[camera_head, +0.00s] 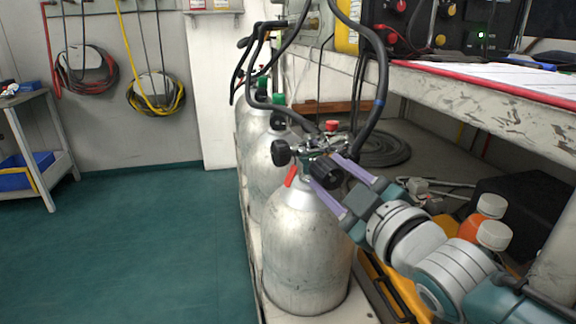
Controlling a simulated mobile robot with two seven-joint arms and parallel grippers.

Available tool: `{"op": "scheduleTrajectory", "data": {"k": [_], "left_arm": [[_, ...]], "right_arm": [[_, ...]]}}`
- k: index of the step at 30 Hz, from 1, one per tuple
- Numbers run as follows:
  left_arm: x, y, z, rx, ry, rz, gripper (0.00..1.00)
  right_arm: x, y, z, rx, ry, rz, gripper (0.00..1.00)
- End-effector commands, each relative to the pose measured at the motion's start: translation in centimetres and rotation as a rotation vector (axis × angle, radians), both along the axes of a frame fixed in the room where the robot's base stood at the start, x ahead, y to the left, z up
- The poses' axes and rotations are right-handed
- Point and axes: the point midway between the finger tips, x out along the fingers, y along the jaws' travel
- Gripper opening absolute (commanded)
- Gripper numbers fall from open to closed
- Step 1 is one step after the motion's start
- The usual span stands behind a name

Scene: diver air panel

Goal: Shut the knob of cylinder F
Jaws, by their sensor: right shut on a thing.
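A silver cylinder (305,250) stands upright at the front of a row along the bench; I see no letter on it. Its valve on top carries a black knob (326,172) facing me and another black knob (281,153) on the left. My right gripper (328,175), with purple fingers, reaches in from the lower right. Its fingers are shut on the near black knob, one on each side, partly hiding it. Two more cylinders (264,155) stand behind, partly hidden, with green knobs (278,99) near their tops. My left gripper is not in view.
Black hoses (377,85) arch over the cylinders. A worktop (490,100) with a panel (430,25) overhangs on the right. The green floor on the left is clear.

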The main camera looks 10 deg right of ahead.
Motion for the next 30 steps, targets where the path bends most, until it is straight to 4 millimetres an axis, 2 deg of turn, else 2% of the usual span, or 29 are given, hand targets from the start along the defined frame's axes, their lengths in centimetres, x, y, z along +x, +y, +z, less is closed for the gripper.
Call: {"op": "scheduleTrajectory", "data": {"k": [30], "left_arm": [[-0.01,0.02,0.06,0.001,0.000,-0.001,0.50]], "right_arm": [[-0.01,0.24,-0.10,0.950,0.164,0.003,0.00]]}}
